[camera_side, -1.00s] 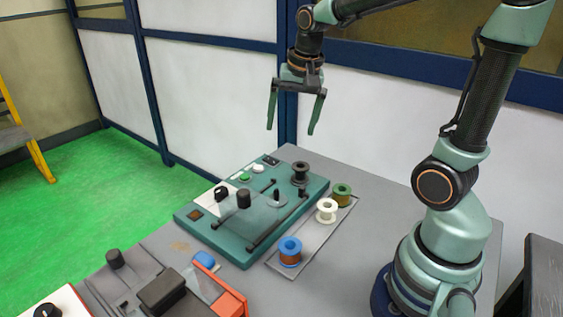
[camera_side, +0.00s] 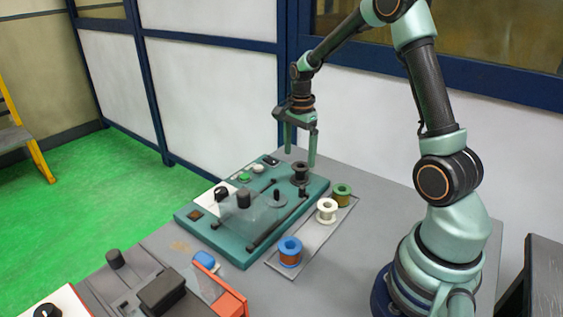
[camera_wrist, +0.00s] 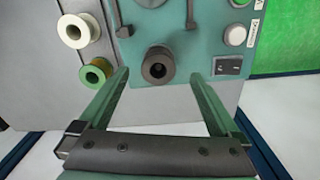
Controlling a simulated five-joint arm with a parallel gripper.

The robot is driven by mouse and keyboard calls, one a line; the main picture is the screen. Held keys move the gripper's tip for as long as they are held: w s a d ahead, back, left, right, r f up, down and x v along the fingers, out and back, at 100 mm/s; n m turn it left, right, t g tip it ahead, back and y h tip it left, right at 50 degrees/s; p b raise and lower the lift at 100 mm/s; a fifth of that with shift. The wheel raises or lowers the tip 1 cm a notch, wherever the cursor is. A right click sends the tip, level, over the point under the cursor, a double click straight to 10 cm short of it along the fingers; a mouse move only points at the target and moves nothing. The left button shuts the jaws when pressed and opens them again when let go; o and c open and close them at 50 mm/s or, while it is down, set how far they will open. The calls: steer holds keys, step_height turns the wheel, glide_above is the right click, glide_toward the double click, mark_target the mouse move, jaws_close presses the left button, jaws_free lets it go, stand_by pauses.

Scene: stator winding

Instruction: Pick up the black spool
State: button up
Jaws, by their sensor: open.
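The black spool (camera_side: 300,173) stands upright on the far right corner of the green winding machine (camera_side: 232,247). In the wrist view the black spool (camera_wrist: 158,66) lies ahead of and between the fingertips, seen from above. My gripper (camera_side: 300,160) is open and empty. In the side view its fingertips hang just above the black spool, with the right finger a little beyond its right side. In the wrist view my gripper (camera_wrist: 163,78) has its two green fingers spread wide, wider than the spool.
On a grey tray (camera_side: 309,240) right of the machine stand a green spool (camera_side: 342,194), a white spool (camera_side: 326,210) and a blue spool (camera_side: 290,251). A black post (camera_side: 277,195) and knobs rise from the machine. The tabletop behind is clear.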

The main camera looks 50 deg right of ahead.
mark_target(300, 169)
steer(key=shift+s+d+f, duration=0.1)
steer(key=shift+d+f, duration=0.05)
steer(key=shift+f, duration=1.4)
steer(key=shift+s+d+f, duration=0.1)
steer(key=shift+f, duration=1.4)
steer(key=c, duration=1.5)
